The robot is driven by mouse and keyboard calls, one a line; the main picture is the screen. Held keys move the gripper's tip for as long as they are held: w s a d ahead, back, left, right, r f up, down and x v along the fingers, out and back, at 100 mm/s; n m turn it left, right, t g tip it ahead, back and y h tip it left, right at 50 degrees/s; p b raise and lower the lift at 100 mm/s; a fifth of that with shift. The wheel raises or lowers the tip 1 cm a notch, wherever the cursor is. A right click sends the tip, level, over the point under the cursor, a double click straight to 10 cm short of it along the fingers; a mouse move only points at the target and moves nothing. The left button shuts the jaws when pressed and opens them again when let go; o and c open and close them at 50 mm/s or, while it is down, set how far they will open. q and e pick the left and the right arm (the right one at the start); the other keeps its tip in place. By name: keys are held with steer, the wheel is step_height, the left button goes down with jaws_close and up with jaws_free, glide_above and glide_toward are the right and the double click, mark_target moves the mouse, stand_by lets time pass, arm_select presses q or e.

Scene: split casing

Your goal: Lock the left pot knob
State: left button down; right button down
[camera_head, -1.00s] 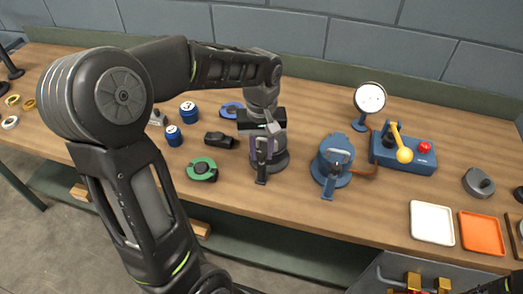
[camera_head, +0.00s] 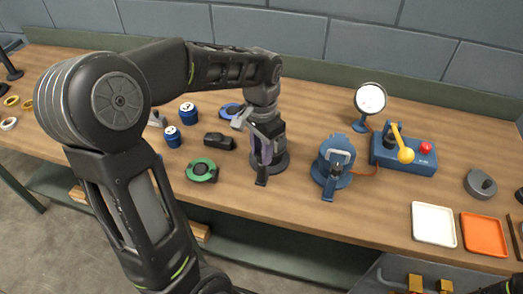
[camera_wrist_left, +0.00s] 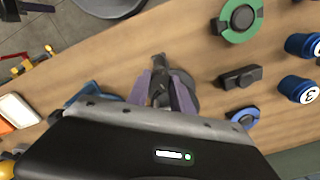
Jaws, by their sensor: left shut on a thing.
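The left pot (camera_head: 279,166) is a dark grey round casing with a handle-like part at its front, standing on the wooden bench in the head view. In the left wrist view, its dark top (camera_wrist_left: 160,72) shows between the fingers. My left gripper (camera_head: 263,150) points down over this pot. Its purple fingers (camera_wrist_left: 162,92) are shut on the pot's knob, which is largely hidden between them. A similar blue pot (camera_head: 345,180) stands apart to the right. My right gripper is not in view.
A green ring part (camera_head: 201,165), a black block (camera_head: 219,141) and blue cans (camera_head: 172,136) lie to the left. A blue box (camera_head: 405,165) with a yellow lever and a round mirror-like disc (camera_head: 370,98) stand right. White (camera_head: 433,240) and orange (camera_head: 484,250) trays lie near the front edge.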

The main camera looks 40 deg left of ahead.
arm_select(q)
steer(key=shift+m, duration=1.1)
steer(key=c, duration=1.1)
jaws_free()
step_height(320, 180, up, 8)
steer(key=shift+f+b, duration=0.1)
steer(key=shift+b, duration=0.3)
